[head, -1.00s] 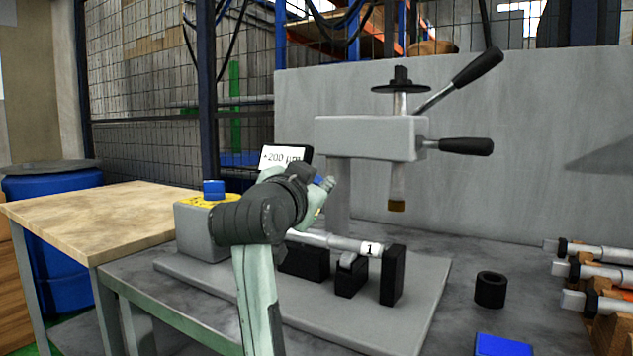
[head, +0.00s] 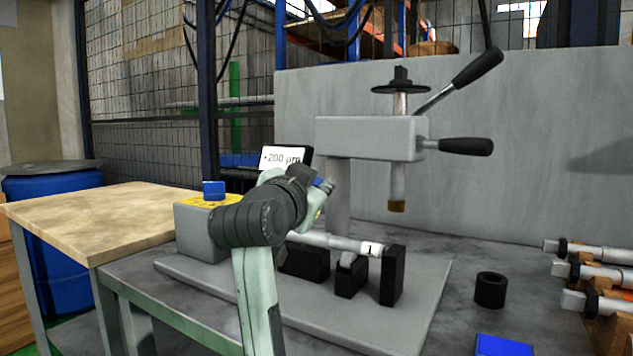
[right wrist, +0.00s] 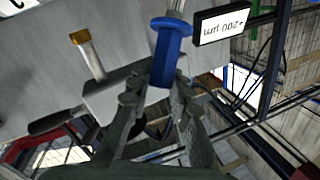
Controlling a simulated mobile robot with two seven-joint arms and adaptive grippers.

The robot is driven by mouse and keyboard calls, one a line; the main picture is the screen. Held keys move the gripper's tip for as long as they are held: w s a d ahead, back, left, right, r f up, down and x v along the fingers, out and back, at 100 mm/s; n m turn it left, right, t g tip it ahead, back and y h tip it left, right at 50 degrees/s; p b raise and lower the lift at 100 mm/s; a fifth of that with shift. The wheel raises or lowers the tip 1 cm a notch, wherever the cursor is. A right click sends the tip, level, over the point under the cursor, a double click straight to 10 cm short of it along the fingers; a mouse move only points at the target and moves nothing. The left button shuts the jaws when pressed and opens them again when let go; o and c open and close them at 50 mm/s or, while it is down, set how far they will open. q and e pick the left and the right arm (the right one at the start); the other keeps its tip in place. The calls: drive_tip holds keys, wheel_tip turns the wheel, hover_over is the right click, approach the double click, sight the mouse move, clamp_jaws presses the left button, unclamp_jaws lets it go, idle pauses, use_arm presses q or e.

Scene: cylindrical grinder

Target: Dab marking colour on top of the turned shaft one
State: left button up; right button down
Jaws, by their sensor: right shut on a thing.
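Shaft one (head: 335,241) is a grey metal shaft with a label "1" near its right end. It lies level in the fixture between the grey box (head: 196,232) and a black upright block (head: 393,275). My right gripper (head: 322,196) is above the shaft's left part, which my arm partly hides. It is shut on a blue marker (right wrist: 172,42), whose flanged blue body shows between the fingers in the right wrist view. Only a little blue shows at the gripper in the head view. Whether the marker touches the shaft cannot be told. My left gripper is out of view.
A lever press (head: 370,138) with a brass-tipped spindle stands behind the fixture. A display (head: 282,157) reads +200 µm. A black ring (head: 490,290) and a blue block (head: 503,345) lie at right, near several shafts on a rack (head: 600,270). A wooden table (head: 100,218) is at left.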

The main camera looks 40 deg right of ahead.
drive_tip(key=shift+f, duration=0.5)
idle(0.3)
idle(0.5)
